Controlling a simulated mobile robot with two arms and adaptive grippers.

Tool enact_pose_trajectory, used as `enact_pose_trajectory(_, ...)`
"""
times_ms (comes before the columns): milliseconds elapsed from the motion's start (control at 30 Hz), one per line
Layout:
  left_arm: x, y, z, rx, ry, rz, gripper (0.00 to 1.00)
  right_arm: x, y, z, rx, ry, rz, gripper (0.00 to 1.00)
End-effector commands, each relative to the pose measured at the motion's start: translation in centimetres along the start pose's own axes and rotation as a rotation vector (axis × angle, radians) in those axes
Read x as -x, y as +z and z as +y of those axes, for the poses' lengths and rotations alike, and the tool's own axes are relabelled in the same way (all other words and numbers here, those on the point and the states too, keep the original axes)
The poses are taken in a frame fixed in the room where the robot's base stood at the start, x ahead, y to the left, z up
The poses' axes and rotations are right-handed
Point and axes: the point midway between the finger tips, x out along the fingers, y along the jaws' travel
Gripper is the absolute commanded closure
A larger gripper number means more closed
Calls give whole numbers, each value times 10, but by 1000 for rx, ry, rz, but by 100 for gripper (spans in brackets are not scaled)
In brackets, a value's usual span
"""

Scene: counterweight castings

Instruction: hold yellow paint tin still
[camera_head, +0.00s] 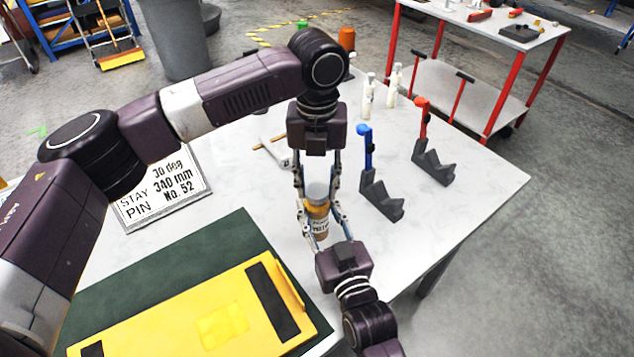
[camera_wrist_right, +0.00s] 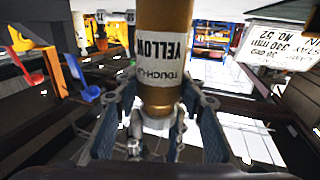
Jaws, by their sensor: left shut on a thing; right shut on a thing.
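The yellow paint tin (camera_head: 318,211) is a slim ochre cylinder with a pale top and a white label.
A blue-posted V-block stand (camera_head: 383,199) and a red-posted one (camera_head: 433,164) stand to the right. White bottles (camera_head: 367,98) stand behind. A sign (camera_head: 165,187) and a yellow casting (camera_head: 200,318) on a green mat (camera_head: 158,269) lie left. The table's right end is clear.

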Motion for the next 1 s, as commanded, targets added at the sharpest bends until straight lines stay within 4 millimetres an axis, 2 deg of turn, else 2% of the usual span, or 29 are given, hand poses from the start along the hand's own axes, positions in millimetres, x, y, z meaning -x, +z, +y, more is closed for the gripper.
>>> enact_pose_trajectory(567, -10, 0, 0, -20, -1, 1, 75, 0, 0, 0, 0, 0, -1, 100)
enact_pose_trajectory(667, -10, 0, 0, -107, -1, 1, 75, 0, 0, 0, 0, 0, -1, 100)
enact_pose_trajectory(1000, -10, 0, 0, -686, -1, 1, 75, 0, 1, 0, 0, 0, -1, 100)
